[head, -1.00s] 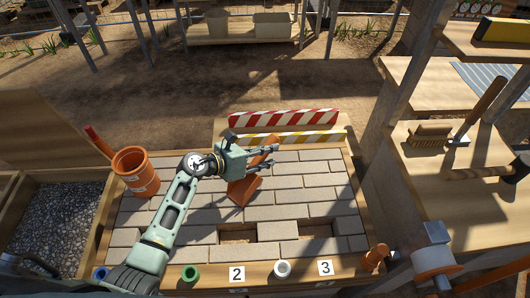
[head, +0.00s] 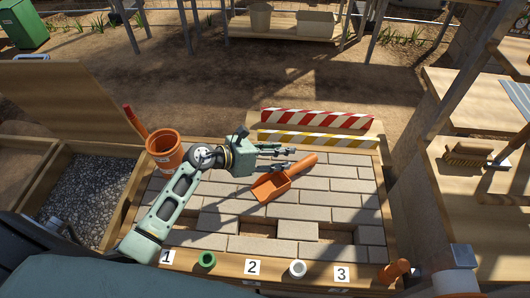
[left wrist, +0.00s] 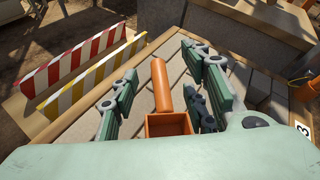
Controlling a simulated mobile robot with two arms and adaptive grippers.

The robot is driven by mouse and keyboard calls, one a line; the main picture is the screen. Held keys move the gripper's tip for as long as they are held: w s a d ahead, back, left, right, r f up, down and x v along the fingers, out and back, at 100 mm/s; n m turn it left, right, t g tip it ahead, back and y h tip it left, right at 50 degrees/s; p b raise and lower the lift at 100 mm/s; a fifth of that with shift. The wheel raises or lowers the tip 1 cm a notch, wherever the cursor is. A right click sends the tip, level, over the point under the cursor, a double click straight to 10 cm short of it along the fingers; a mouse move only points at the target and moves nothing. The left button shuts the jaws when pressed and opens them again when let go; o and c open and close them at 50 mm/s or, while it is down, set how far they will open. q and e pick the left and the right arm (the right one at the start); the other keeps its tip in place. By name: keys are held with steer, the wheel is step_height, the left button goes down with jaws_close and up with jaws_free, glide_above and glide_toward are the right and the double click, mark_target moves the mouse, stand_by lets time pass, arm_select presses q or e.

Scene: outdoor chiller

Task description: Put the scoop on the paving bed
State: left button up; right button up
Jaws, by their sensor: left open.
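The orange scoop (head: 270,186) lies on the pavers of the paving bed (head: 345,186), its handle pointing up and right in the head view. My left gripper (head: 289,158) is open, beside the scoop's handle and slightly above the bed. In the left wrist view, the scoop's handle (left wrist: 160,85) shows between the spread fingers of the left gripper (left wrist: 160,88), and part of its pan is hidden by my gripper body. My right gripper is not in view.
An orange bucket (head: 164,150) stands left of my gripper, near a gravel bin (head: 85,200). Red-white (head: 315,118) and yellow-white (head: 318,139) barriers line the back edge. Numbered tags and a green ring (head: 207,260) are on the front edge. A shelf with a brush (head: 466,154) is at right.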

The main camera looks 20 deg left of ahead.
arm_select(q)
steer(key=v, duration=0.5)
steer(key=shift+s+a+r, duration=0.15)
steer(key=shift+s+a, duration=0.05)
steer(key=shift+s, duration=0.1)
